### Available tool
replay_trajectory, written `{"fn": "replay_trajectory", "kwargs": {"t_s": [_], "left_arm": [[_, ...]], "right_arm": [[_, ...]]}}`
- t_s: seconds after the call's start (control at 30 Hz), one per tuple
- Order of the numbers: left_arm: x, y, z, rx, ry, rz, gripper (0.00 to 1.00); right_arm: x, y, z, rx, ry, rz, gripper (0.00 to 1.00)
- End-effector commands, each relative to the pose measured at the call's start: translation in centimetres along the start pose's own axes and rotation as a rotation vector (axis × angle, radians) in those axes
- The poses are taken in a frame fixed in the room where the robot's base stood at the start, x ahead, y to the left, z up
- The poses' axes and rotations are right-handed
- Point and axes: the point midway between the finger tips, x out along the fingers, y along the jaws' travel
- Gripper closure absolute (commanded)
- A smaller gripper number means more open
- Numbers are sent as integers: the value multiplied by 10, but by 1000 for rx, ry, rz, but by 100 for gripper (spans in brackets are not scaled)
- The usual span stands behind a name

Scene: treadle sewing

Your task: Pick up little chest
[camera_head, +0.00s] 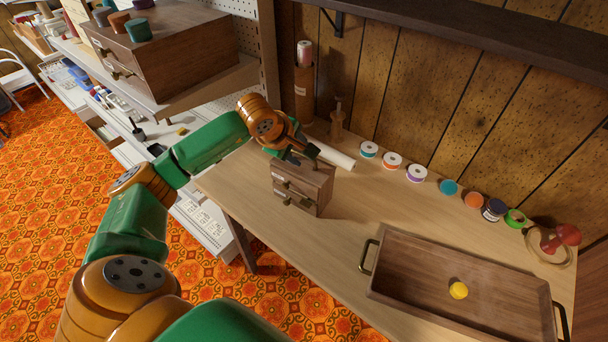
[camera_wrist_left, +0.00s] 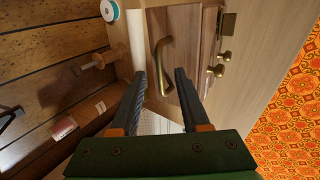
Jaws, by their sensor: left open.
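The little chest (camera_head: 318,185) is a small dark wooden box with drawers on its front, standing upright on the table. The chest also shows in the left wrist view (camera_wrist_left: 188,30), with a curved brass handle (camera_wrist_left: 161,62) on its top and small brass knobs on the drawer side. My left gripper (camera_head: 303,158) is over the top of the chest, pointing down. In the left wrist view its two dark fingers (camera_wrist_left: 161,76) are apart, with the handle showing between the tips. I cannot tell whether they touch it. My right gripper is not in view.
A wooden tray (camera_head: 400,297) with a yellow item (camera_head: 458,290) lies to the right. Several thread spools (camera_head: 417,173) line the wall. A white roll (camera_head: 335,156) and a wooden stand (camera_head: 338,122) are behind the chest. A larger chest (camera_head: 175,50) sits on the left shelf.

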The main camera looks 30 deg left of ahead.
Motion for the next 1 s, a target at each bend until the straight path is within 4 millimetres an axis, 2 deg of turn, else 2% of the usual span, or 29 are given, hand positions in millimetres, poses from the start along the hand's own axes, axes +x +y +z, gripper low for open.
{"fn": "replay_trajectory", "kwargs": {"t_s": [0.1, 0.3, 0.47, 0.5, 1.0], "left_arm": [[12, 0, 0, -1, -1, 0, 54], [14, 0, 1, 0, -1, 2, 54], [14, 0, 1, 0, -2, 2, 97], [14, 0, 1, 0, -2, 2, 100], [14, 0, 1, -1, -3, 1, 100]], "right_arm": [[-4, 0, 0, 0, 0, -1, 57], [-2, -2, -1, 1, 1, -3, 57], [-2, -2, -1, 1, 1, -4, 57], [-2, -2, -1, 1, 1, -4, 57], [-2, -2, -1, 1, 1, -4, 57]]}}
